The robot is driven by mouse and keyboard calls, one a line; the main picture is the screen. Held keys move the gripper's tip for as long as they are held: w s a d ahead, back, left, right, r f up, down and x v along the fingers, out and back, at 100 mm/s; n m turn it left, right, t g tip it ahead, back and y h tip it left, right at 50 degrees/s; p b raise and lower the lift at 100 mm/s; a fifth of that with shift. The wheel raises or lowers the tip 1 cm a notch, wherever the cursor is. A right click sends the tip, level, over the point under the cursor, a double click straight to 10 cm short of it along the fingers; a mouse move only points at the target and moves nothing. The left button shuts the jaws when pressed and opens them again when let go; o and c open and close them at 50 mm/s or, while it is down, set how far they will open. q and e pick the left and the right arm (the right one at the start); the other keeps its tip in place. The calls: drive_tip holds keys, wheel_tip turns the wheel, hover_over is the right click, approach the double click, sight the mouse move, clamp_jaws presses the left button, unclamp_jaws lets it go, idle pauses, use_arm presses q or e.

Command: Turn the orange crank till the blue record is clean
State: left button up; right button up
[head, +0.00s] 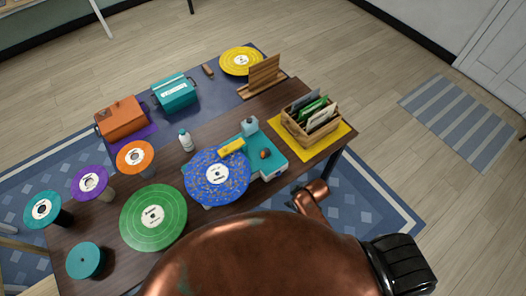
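The blue record (203,184) lies flat on the teal cleaning machine (272,168), with light specks over its surface and a white label in its middle. A yellow bar (232,147) rests across its far edge. The orange crank (265,154) shows as a small orange knob on top of the machine, right of the record. My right gripper (299,197) is small and dark, near the table's front edge, right of and nearer than the machine. It is apart from the crank, and its fingers are too unclear to judge. My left gripper is out of view.
A green record (153,216) lies left of the blue one. Orange (136,157), purple (90,182) and teal discs stand on stands further left. A wooden crate (300,134) of sleeves is at right, a white bottle (186,140) behind. My copper arm covers the front.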

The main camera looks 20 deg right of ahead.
drive_tip(key=w+a+r+n, duration=0.1)
drive_tip(key=w+a+n, duration=0.1)
drive_tip(key=w+a+r+n, duration=0.2)
drive_tip(key=n, duration=0.1)
drive_tip(key=w+a+r+n+y, duration=0.1)
drive_tip(key=w+a+n, duration=0.1)
drive_tip(key=a, duration=0.1)
drive_tip(key=shift+w+r+n+g+p, duration=0.2)
drive_tip(key=shift+w+n+g+p, duration=0.1)
drive_tip(key=shift+g+p, duration=0.1)
drive_tip(key=w+a+r+n+g, duration=0.1)
drive_tip(key=w+a+r+n, duration=0.35)
drive_tip(key=n, duration=0.35)
wheel_tip(320, 180, up, 8)
drive_tip(key=n+g+h+p, duration=0.1)
drive_tip(key=n+g+h, duration=0.15)
drive_tip(key=n, duration=1.05)
hover_over(263, 153)
drive_tip(key=shift+w+t, duration=0.1)
drive_tip(key=shift+t, duration=0.35)
wheel_tip(263, 153, down, 8)
drive_tip(key=shift+r+p, duration=0.15)
drive_tip(key=shift+p, duration=0.35)
clamp_jaws()
